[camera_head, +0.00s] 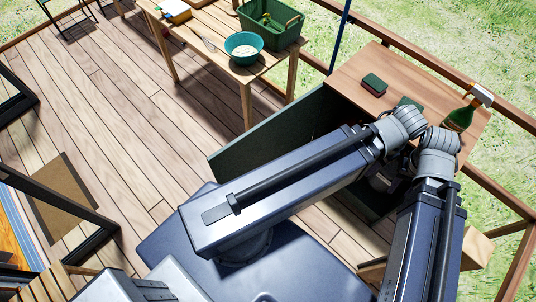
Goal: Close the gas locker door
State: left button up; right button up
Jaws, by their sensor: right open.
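The gas locker stands at the right, with a wooden top (425,85) and a dark interior partly hidden by my arm. Its dark green door (265,138) stands open, reaching out leftward from the locker over the deck. My right gripper (384,181) is at the locker's front, below my arm joints, and is open. It is largely hidden by my arm links, and I cannot tell whether it touches anything. It is well to the right of the door's free edge. My left gripper is not in view.
A wooden table (205,38) with a green basket (270,22) and a teal bowl (243,47) stands behind the door. The plank deck (110,100) left of the door is clear.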

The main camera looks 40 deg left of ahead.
aim_at(291, 127)
jog(key=k+j, duration=0.2)
jog(key=k+j+z, duration=0.1)
jog(key=j, duration=0.3)
jog(key=k+j, duration=0.1)
jog(key=j, duration=0.3)
jog(key=k+j+z, duration=0.15)
jog(key=j, duration=0.3)
jog(key=k+j, duration=0.1)
jog(key=j, duration=0.3)
jog(key=k+j+z, duration=0.15)
jog(key=j, duration=0.25)
jog(key=k+j, duration=0.15)
jog(key=j, duration=0.25)
jog(key=k+j+z, duration=0.15)
jog(key=k+j, duration=0.25)
jog(key=j, duration=0.15)
